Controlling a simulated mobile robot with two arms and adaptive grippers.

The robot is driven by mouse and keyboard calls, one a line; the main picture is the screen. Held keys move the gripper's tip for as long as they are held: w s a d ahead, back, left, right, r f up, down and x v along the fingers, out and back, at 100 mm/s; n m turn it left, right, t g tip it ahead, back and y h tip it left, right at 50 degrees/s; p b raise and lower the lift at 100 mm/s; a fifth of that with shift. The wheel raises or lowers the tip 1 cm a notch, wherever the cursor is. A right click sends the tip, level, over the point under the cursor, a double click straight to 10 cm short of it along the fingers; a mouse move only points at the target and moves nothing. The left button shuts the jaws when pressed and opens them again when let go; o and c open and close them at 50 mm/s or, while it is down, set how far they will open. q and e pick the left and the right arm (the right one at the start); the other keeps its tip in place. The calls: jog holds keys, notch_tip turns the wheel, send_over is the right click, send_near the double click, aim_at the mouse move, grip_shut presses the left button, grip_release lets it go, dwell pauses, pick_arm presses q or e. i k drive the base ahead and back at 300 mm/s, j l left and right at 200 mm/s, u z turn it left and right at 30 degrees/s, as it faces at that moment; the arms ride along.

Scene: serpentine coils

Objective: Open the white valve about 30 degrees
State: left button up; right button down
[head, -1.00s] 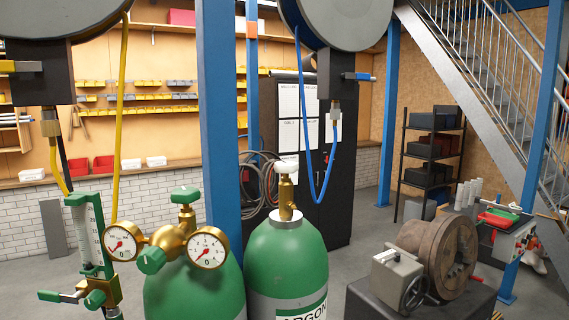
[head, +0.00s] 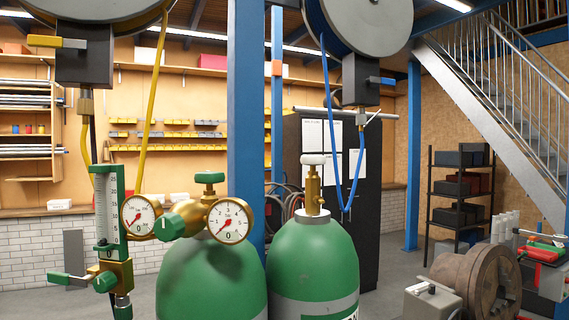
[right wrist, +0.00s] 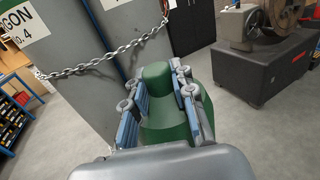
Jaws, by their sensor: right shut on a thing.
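The white valve (head: 313,159) is a small white handwheel on a brass stem, atop the right-hand green gas cylinder (head: 310,255) in the head view. Nothing touches it there. Neither gripper shows in the head view. In the right wrist view my right gripper (right wrist: 160,75) has its fingers closed on either side of a green thing (right wrist: 156,76), with a narrower top and a wider lower part. I cannot tell what this thing is. The white valve is not visible in the right wrist view.
Left of the valve, a second green cylinder (head: 210,280) carries a green knob and two dial gauges (head: 229,221). A flow meter (head: 107,210) stands further left. A blue post (head: 245,110) rises behind. Hose reels hang above. Chained grey cylinders (right wrist: 75,75) show in the right wrist view.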

aim_at(312, 161)
jog(key=i+l+u, duration=0.1)
jog(key=l+u, duration=1.1)
jog(key=l, duration=0.6)
jog(key=k+l+u, duration=0.15)
jog(key=l, duration=1.05)
jog(key=k+u, duration=0.05)
